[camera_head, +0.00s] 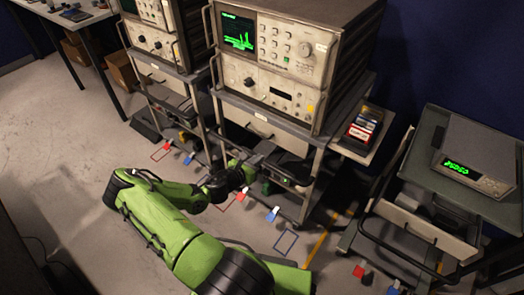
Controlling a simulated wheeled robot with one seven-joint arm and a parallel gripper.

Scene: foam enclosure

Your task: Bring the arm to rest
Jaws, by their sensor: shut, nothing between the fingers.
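My green and black arm (170,225) reaches from the bottom of the view, bends at an elbow on the left, and comes back right. My gripper (262,154) is at the front of the middle instrument cart (222,125), just below its upper shelf. It is shut, with nothing seen in it. It is small and dark here, and I cannot tell whether it touches the cart.
An oscilloscope unit (265,45) stands on the middle cart. Another cart (160,75) stands to its left. A right-hand cart has an open drawer (412,222) and a meter (478,158). Floor at left (65,150) is clear.

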